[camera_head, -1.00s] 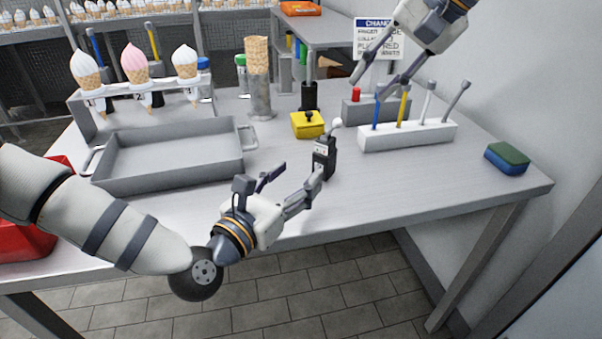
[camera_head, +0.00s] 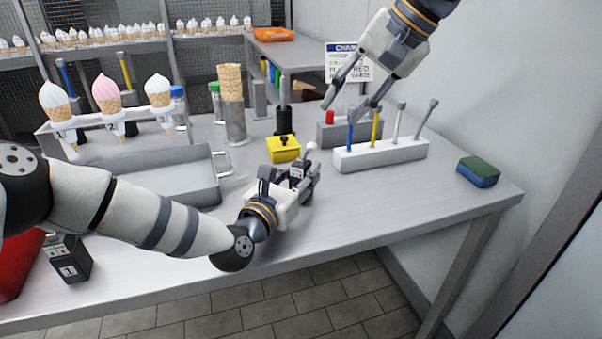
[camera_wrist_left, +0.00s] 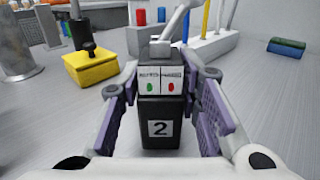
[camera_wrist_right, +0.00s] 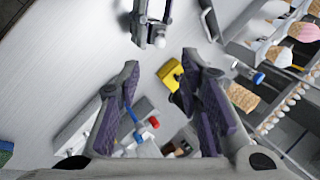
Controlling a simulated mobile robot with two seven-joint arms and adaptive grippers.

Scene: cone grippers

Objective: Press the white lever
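A white block (camera_head: 380,153) on the table carries a blue lever (camera_head: 349,134), a yellow lever (camera_head: 375,128), a white lever (camera_head: 397,119) and a grey lever (camera_head: 427,114). The white lever stands upright. My left gripper (camera_wrist_left: 161,68) is open around a black box marked 2 (camera_wrist_left: 160,125), a finger at each side. A lever with a pale ball end (camera_head: 311,147) rises from this box. My right gripper (camera_head: 343,100) is open and empty, up over the block's left end, left of the white lever. In the right wrist view, nothing is between its fingers (camera_wrist_right: 160,62).
A yellow box with a black knob (camera_head: 283,149) and a grey box with a red button (camera_head: 330,117) stand close by. A blue-green sponge (camera_head: 478,171) lies right. A grey tray (camera_head: 190,178), a cone tube (camera_head: 235,120) and a cone rack (camera_head: 90,125) are left.

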